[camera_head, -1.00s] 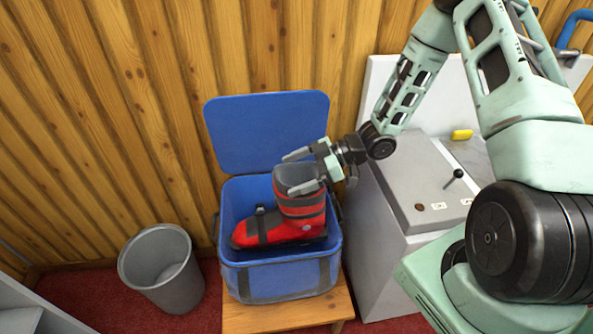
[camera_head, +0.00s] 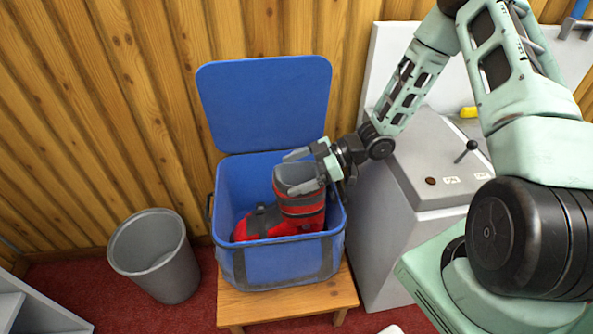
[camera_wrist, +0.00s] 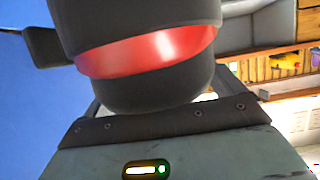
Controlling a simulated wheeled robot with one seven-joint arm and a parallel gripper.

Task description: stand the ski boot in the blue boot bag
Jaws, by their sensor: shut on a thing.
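The red and black ski boot (camera_head: 302,212) is upright, its toe pointing left, with its lower part inside the open blue boot bag (camera_head: 281,264). The bag's front wall hides the sole, so I cannot tell whether it touches the bottom. The bag's lid (camera_head: 264,103) stands raised at the back. My gripper (camera_head: 308,169) comes in from the right and is shut on the boot's grey upper cuff. In the wrist view the boot's dark shaft with a red band (camera_wrist: 150,52) fills the top middle, close to my gripper.
The bag stands on a small wooden bench (camera_head: 290,306). A grey bin (camera_head: 155,255) is on the red floor to the left. A grey cabinet (camera_head: 405,225) with a black-knobbed lever stands close on the right. A wooden wall rises behind.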

